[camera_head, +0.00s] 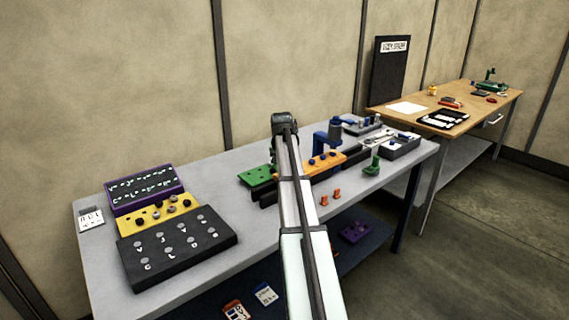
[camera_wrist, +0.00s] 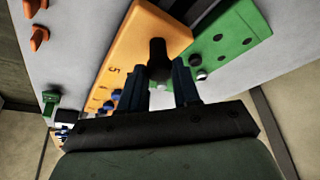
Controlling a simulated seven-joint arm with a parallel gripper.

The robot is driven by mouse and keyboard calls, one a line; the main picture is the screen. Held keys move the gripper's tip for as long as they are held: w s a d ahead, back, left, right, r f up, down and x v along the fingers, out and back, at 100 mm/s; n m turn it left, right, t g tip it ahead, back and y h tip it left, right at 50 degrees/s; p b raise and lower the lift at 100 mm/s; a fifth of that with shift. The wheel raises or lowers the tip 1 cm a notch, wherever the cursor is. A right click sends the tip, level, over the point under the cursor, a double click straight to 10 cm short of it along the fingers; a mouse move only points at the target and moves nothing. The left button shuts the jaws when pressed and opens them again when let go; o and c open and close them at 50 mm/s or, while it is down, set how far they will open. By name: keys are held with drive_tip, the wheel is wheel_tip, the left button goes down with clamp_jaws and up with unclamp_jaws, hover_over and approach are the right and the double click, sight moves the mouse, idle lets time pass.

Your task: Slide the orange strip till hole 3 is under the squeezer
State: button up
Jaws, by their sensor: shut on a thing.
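The orange strip (camera_head: 327,161) lies along the fixture on the grey bench, with blue pieces on its top. In the wrist view the strip (camera_wrist: 150,32) carries a printed 5 and smaller marks farther along. My gripper (camera_wrist: 161,72) has its two dark blue fingers on either side of a black knob (camera_wrist: 158,52) at the strip's near end, and is shut on it. The blue squeezer (camera_head: 334,132) stands over the strip in the head view. My arm hides the gripper and the strip's left end there. I cannot tell which hole is under the squeezer.
A green plate (camera_head: 256,176) lies left of the strip; it also shows in the wrist view (camera_wrist: 229,42). Two orange clips (camera_head: 331,197) and a green clamp (camera_head: 372,165) stand in front. Black, yellow and purple panels fill the bench's left end. A grey tray (camera_head: 401,147) stands right.

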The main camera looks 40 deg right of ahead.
clamp_jaws()
drive_tip(key=d, duration=0.6)
drive_tip(key=shift+d, duration=0.3)
drive_tip(key=o, duration=0.8)
unclamp_jaws()
drive_tip(key=shift+c, duration=0.2)
drive_tip(key=shift+a, duration=0.1)
drive_tip(key=v, duration=1.4)
